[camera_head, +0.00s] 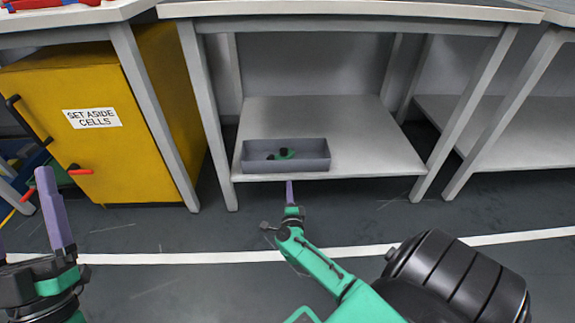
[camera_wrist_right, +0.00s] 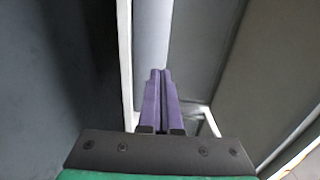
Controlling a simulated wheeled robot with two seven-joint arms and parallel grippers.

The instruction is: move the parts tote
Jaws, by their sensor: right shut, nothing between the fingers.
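The parts tote (camera_head: 300,166) is a shallow grey bin on the lower shelf of the middle bench, at the shelf's front left. A small green and black part lies in it. My right gripper (camera_head: 289,184) is shut and empty, its purple fingers just below the tote's front in the picture; I cannot tell the exact gap. In the right wrist view its two fingers (camera_wrist_right: 161,75) are together, and the tote cannot be made out. My left gripper (camera_head: 28,225) is at the lower left, far from the tote, its two fingers apart, one cut by the picture's edge.
The shelf (camera_head: 370,140) is bare to the right of the tote. Bench legs (camera_head: 205,120) stand on both sides of it. A yellow cabinet (camera_head: 100,160) labelled "SET ASIDE CELLS" is on the left. A white line (camera_head: 180,258) crosses the open dark floor.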

